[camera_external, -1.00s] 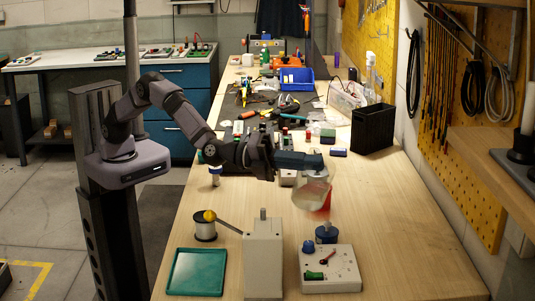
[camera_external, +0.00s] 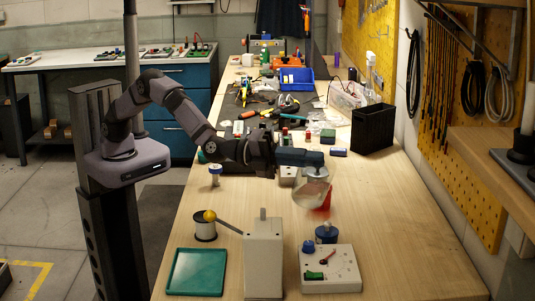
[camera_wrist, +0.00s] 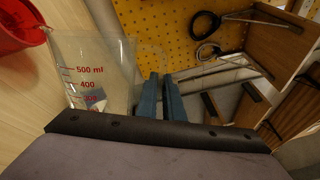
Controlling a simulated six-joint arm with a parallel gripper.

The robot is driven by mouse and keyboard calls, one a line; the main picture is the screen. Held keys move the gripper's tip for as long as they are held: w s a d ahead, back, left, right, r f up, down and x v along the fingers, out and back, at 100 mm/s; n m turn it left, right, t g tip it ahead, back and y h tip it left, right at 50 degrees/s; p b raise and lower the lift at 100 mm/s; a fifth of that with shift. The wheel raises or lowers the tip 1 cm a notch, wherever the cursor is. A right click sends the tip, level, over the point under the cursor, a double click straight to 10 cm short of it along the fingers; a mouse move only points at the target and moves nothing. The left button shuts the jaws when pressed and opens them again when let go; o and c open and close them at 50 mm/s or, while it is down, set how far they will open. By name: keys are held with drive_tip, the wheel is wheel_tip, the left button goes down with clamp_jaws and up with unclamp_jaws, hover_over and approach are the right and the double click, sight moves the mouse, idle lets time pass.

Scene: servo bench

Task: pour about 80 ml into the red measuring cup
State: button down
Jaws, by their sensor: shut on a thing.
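My gripper (camera_external: 312,160) is shut on a clear beaker (camera_external: 309,194) and holds it tilted above the bench. In the wrist view the beaker (camera_wrist: 97,62) has red ml marks, and its spout at the upper left is close to the red measuring cup (camera_wrist: 18,27). My gripper's blue fingers (camera_wrist: 162,98) are at the beaker's right side. In the external view the red measuring cup (camera_external: 323,207) is partly hidden behind the beaker. The level in the beaker and the inside of the cup cannot be read clearly.
A blue-topped jar (camera_external: 326,234) and a white control box (camera_external: 330,268) are in front of the cup. A black bin (camera_external: 373,130) stands behind. The bench at right is clear.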

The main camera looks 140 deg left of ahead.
sight(307, 182)
drive_tip(key=shift+a+r, duration=0.1)
drive_tip(key=shift+r, duration=0.05)
drive_tip(key=d+f+m+b, duration=0.1)
drive_tip(key=f+m+b, duration=0.1)
drive_tip(key=f, duration=0.1)
drive_tip(key=w+d+f+m+b, duration=0.1)
drive_tip(key=shift+w+d+f+b, duration=0.1)
drive_tip(key=shift+d+f+b, duration=0.15)
drive_tip(key=shift+d+b, duration=0.1)
drive_tip(key=shift+w+d+r+m, duration=0.1)
drive_tip(key=shift+w+d+m, duration=0.05)
drive_tip(key=shift+m, duration=0.35)
drive_tip(key=shift+w+d+r+m, duration=0.1)
drive_tip(key=shift+d+m, duration=0.05)
drive_tip(key=shift+m, duration=0.35)
drive_tip(key=shift+s+r, duration=0.1)
drive_tip(key=shift+w+d+f+m, duration=0.3)
drive_tip(key=shift+d+f+m, duration=0.2)
drive_tip(key=shift+m, duration=0.3)
